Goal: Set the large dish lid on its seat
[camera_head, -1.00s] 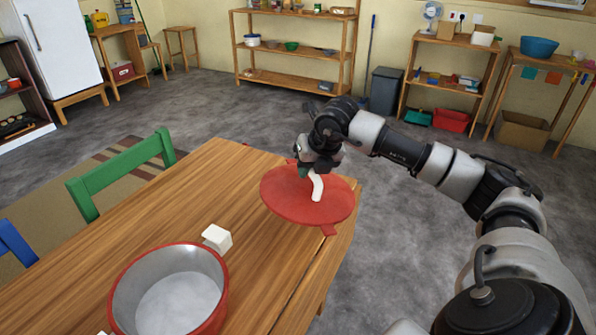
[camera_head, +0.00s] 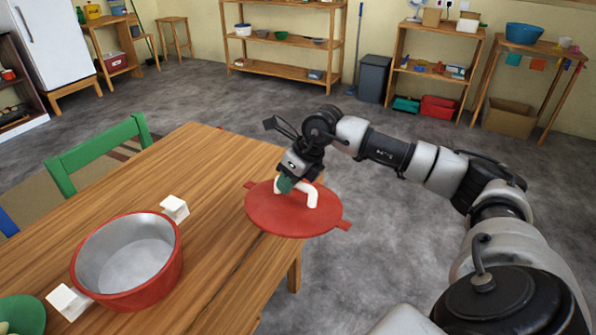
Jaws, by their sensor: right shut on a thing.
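The large dish lid (camera_head: 287,219) is a red disc with a white arched handle (camera_head: 312,197) and small red tabs at its rim. My right gripper (camera_head: 284,184) is shut on the lid by its handle; the fingertips are partly hidden. The lid is near the table's right edge, partly overlapping it in the picture; whether it touches the table I cannot tell. The dish (camera_head: 112,290) is a round red pot with a grey inside and two white side handles. It stands open on the table, left of the lid. My left gripper is not in view.
The wooden table (camera_head: 215,215) has clear surface between dish and lid. A green bowl-like thing (camera_head: 22,314) is at the lower left. A green chair (camera_head: 95,155) stands at the table's far left side. Shelves and a grey bin (camera_head: 374,79) stand by the wall.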

